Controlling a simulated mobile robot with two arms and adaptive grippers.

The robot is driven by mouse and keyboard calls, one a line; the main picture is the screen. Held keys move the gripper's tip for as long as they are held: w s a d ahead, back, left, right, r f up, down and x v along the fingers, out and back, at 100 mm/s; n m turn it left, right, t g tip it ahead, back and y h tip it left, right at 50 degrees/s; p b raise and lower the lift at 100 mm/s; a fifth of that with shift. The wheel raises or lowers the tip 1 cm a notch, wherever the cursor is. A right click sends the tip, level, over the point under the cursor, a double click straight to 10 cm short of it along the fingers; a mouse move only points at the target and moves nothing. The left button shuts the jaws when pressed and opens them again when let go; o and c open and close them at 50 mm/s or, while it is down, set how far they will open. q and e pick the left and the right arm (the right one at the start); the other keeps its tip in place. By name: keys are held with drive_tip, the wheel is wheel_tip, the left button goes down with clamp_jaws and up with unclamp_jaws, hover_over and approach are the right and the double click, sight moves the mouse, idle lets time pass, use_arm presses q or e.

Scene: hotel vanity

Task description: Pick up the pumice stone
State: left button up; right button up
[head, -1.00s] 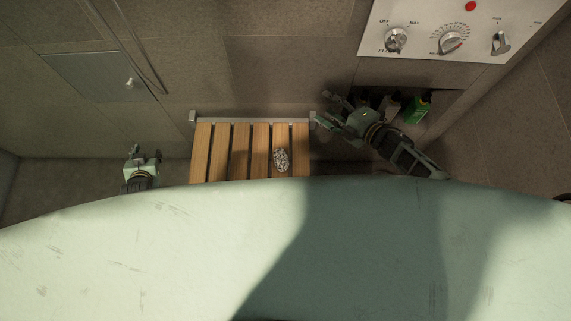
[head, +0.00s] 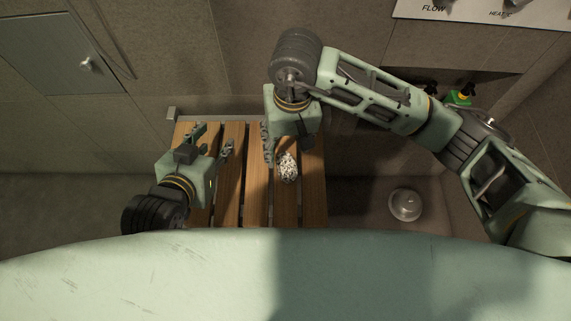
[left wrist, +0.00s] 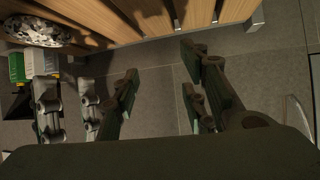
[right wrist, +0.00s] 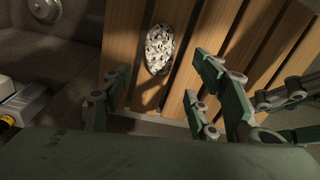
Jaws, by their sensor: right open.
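The pumice stone (head: 288,167), a speckled white-and-grey oval, lies on the slatted wooden bench (head: 231,205), right of the bench's middle. My right gripper (head: 288,149) is open above the bench at the stone. In the right wrist view the stone (right wrist: 160,49) shows beyond the gap between the open fingers (right wrist: 158,95), with nothing held. My left gripper (head: 213,142) is open and empty over the left part of the bench. The left wrist view shows the stone (left wrist: 38,30) at its upper left, away from the left fingers (left wrist: 160,92).
A recess at the right holds bottles, one green (head: 461,96). A round metal drain (head: 404,205) is on the floor right of the bench. A control panel (head: 480,10) and a wall hatch (head: 58,55) are behind. My two grippers are close together over the bench.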

sight(287, 162)
wheel_tip(287, 162, down, 2)
drive_tip(key=shift+s+f, duration=0.1)
drive_tip(key=shift+f, duration=0.05)
wheel_tip(287, 162, down, 4)
drive_tip(key=shift+f+b, duration=0.25)
drive_tip(key=shift+b, duration=0.5)
drive_tip(key=shift+a+f, duration=0.1)
drive_tip(key=shift+f, duration=0.05)
use_arm(q)
drive_tip(key=w+d+r+t+h, duration=0.1)
drive_tip(key=w+d+r+t, duration=0.1)
drive_tip(key=r, duration=0.6)
drive_tip(key=w+t, duration=0.1)
drive_tip(key=t, duration=0.1)
drive_tip(key=shift+w+d+t+h, duration=0.15)
drive_tip(key=shift+w+t+h, duration=0.15)
drive_tip(key=shift+t, duration=0.1)
drive_tip(key=shift+r, duration=0.1)
use_arm(e)
drive_tip(key=shift+c, duration=1.9)
use_arm(q)
drive_tip(key=shift+r, duration=0.45)
use_arm(e)
drive_tip(key=c, duration=0.8)
